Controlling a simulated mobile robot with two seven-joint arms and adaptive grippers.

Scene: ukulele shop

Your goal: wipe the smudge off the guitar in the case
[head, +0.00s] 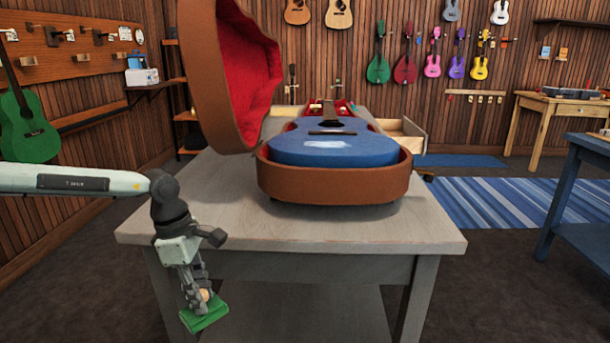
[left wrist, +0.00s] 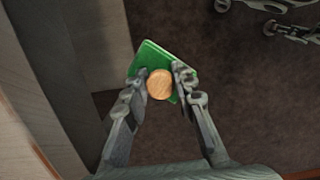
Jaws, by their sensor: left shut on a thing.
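A blue guitar (head: 335,145) lies in the open brown case (head: 333,185) on the grey table. The case's red-lined lid (head: 238,75) stands raised at its left. A pale smudge shows on the guitar's front (head: 327,147). My left gripper (head: 203,295) is in front of the table's left front corner, below the tabletop. It is shut on the round wooden knob (left wrist: 160,84) of a green wiping block (head: 205,315). The green block (left wrist: 150,58) also shows in the left wrist view, with its underside hidden. My right gripper is not in view.
The grey table (head: 420,228) has bare room in front of and left of the case. An open drawer (head: 405,132) is behind the case. A blue table (head: 590,190) stands at the right. A green ukulele (head: 28,125) hangs at the left wall.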

